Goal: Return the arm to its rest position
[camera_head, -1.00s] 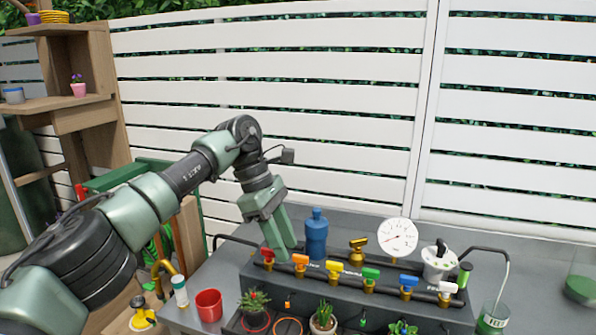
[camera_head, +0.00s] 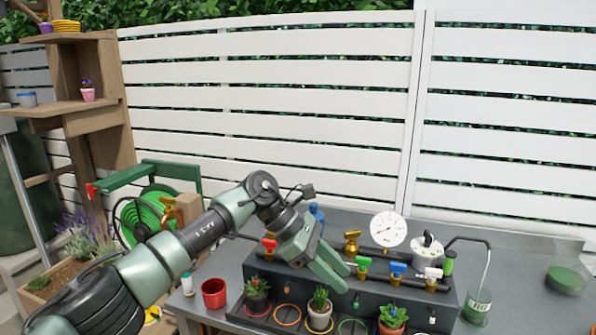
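My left arm comes in from the lower left. Its gripper (camera_head: 338,276) hangs tilted over the dark valve manifold (camera_head: 380,297), fingers pointing down and right. The fingers lie close together, and any gap is unclear; I see nothing held. The red valve (camera_head: 269,243) shows left of the gripper; the green (camera_head: 363,262), blue (camera_head: 398,268) and white (camera_head: 432,273) valves show right of it. The valves between are hidden behind the gripper. The blue bottle (camera_head: 317,214) is partly hidden behind it too. My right gripper is not in view.
A red pot (camera_head: 214,293) and a white bottle (camera_head: 187,284) stand at the table's left. Potted plants (camera_head: 319,310) sit in front of the manifold. A gauge (camera_head: 388,230) and a brass valve (camera_head: 352,242) stand behind. A green hose reel (camera_head: 157,211) is behind my arm.

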